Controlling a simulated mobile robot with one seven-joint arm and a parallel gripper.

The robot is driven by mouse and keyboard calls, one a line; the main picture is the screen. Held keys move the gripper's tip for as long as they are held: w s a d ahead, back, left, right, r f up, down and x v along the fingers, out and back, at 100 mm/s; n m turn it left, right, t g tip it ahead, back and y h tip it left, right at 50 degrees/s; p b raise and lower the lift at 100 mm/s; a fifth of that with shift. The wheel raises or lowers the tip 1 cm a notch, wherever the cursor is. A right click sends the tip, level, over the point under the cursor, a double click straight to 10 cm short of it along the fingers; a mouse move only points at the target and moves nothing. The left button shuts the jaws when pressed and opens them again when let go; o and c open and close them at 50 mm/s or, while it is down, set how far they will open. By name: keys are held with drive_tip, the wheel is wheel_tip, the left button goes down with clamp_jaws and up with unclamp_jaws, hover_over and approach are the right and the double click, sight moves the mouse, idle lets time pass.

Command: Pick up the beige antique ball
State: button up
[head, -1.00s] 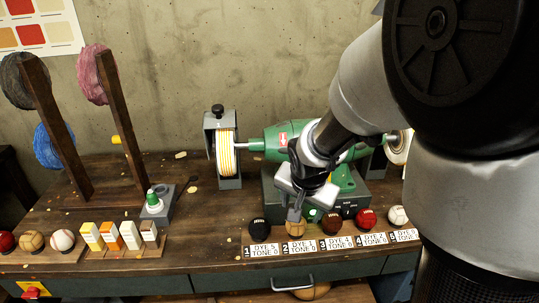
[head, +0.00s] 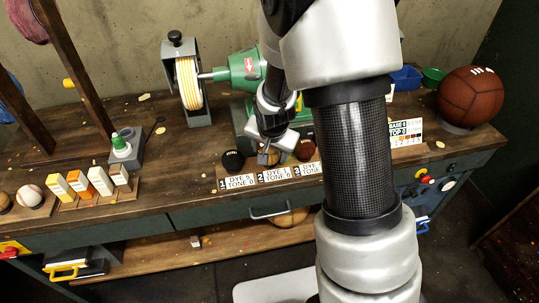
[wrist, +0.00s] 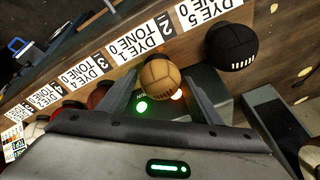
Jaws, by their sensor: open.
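A tan-beige ball (wrist: 166,84) sits behind the label "2 DYE 1 TONE 0" in the wrist view. In the head view the ball (head: 272,157) is partly hidden by my gripper. My gripper (head: 267,154) is open, low over the workbench at this ball. In the wrist view the two fingers of my gripper (wrist: 161,90) stand on either side of the ball. I cannot tell whether they touch it. The word "antique" cannot be read on the ball.
A black ball (head: 232,161) and a brown ball (head: 305,149) flank the beige one closely. A green machine (head: 240,70) stands behind. A big brown ball (head: 470,95) is at the right. My arm hides the row's right part in the head view.

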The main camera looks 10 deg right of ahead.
drive_tip(key=c, duration=0.6)
